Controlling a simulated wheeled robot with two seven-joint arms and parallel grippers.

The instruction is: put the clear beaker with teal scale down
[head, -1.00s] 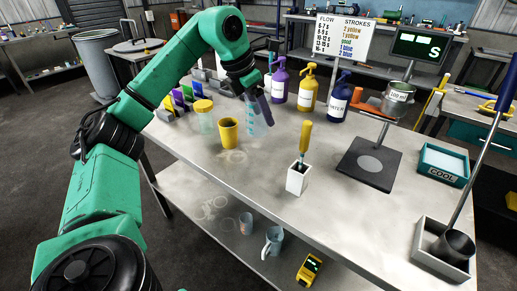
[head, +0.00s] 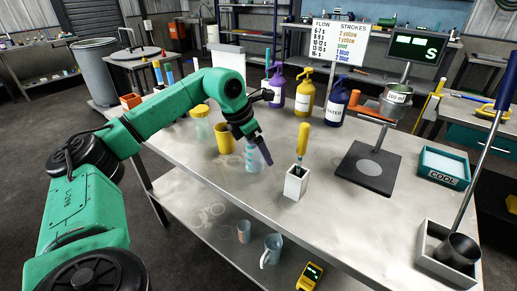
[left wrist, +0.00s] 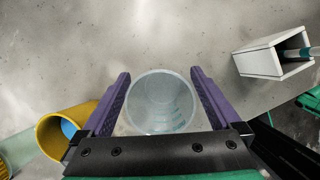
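The clear beaker with teal scale (head: 252,158) is upright between the purple fingers of my left gripper (head: 262,150). In the left wrist view, the beaker (left wrist: 163,103) is seen from above, with a finger against each side. My left gripper (left wrist: 160,95) is shut on it. Its base is at or just above the steel table (head: 325,215); I cannot tell whether it touches. The beaker stands right of the yellow cup and left of the white holder. My right gripper is in neither view.
The yellow cup (head: 224,138) and a yellow-lidded jar (head: 200,120) are close on the left. A white holder (head: 296,182) with a yellow-handled tool is at the right. Pump bottles (head: 305,92) stand behind. The table in front of the beaker is clear.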

